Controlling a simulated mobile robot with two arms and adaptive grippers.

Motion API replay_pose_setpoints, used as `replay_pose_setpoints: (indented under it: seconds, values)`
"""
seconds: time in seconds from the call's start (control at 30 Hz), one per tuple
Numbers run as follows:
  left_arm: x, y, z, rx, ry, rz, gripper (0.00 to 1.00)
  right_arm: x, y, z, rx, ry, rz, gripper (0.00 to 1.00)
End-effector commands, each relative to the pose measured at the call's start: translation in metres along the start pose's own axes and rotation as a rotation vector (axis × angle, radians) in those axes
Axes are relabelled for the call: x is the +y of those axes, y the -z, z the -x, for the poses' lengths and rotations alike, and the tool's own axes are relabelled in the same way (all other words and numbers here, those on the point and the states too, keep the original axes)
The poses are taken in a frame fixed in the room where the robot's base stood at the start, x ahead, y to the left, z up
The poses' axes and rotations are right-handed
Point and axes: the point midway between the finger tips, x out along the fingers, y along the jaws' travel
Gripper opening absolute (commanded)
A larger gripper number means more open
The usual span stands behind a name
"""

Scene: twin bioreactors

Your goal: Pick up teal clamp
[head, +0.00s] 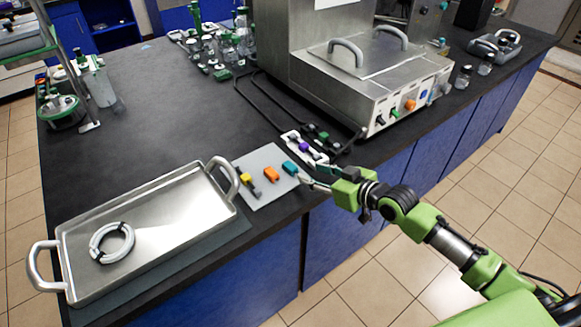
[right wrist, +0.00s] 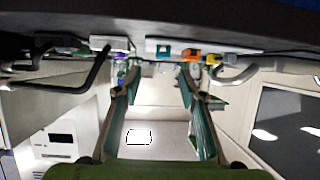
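The teal clamp (head: 290,168) lies at the right end of a row on a light grey mat (head: 267,197), beside an orange clamp (head: 271,174) and a yellow and black clamp (head: 245,179). My right gripper (head: 304,176) is just right of the teal clamp, its fingers pointing toward it. In the right wrist view the right gripper (right wrist: 160,76) is open, with nothing held between its fingers. The teal clamp (right wrist: 163,48) shows beyond the fingertips, between them in the picture. Whether a fingertip touches it I cannot tell. My left gripper is not in view.
A steel tray (head: 165,245) holding a white ring (head: 112,243) stands left of the mat. A white rack (head: 304,148) with purple and green clamps stands behind my gripper, near a black tube and the steel bioreactor base (head: 375,85). The bench's front edge runs below my gripper.

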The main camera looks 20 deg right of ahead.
Motion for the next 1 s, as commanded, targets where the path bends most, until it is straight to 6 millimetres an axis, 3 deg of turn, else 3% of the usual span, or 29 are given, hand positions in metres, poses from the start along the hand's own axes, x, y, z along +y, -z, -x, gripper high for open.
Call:
replay_pose_setpoints:
  seconds: [0.13, 0.43, 0.7, 1.0]
  values:
    - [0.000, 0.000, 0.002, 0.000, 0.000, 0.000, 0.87, 0.000, 0.002, -0.025, 0.002, 0.000, -0.001, 0.38]
    - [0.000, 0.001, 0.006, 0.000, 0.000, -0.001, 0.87, -0.002, 0.002, -0.044, 0.001, 0.001, 0.000, 0.38]
    - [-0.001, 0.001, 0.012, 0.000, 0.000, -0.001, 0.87, -0.005, 0.002, -0.080, 0.001, 0.000, -0.001, 0.38]
    - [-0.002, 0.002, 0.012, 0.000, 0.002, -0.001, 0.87, -0.005, 0.001, -0.089, -0.001, 0.000, 0.001, 0.38]
